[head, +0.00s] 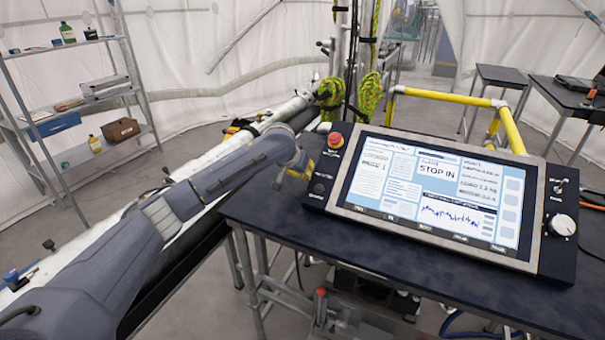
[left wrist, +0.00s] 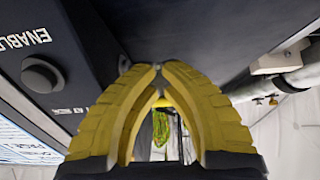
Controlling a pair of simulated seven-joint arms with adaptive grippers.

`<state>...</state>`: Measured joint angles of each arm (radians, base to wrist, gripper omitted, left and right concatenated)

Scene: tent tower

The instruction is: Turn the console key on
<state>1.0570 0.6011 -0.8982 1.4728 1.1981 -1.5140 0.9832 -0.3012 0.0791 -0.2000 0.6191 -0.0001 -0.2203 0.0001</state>
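The console (head: 430,195) is a tilted panel with a lit screen on the dark table. A small switch or key (head: 558,187) stands at its upper right; I cannot tell which it is or how it is turned. A round dark knob (head: 319,188) is on the left side; a dark round control (left wrist: 42,75) beside the word ENABLE shows in the left wrist view. My left gripper (head: 308,165) has yellow fingers and is beside the console's left edge. Its fingertips (left wrist: 158,67) meet with nothing between them. My right gripper is not in view.
A red push button (head: 335,140) is at the console's upper left and a white dial (head: 562,224) at its lower right. Yellow rails (head: 460,98) stand behind it. The dark table (head: 330,240) has bare room in front. A shelf (head: 75,100) stands far left.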

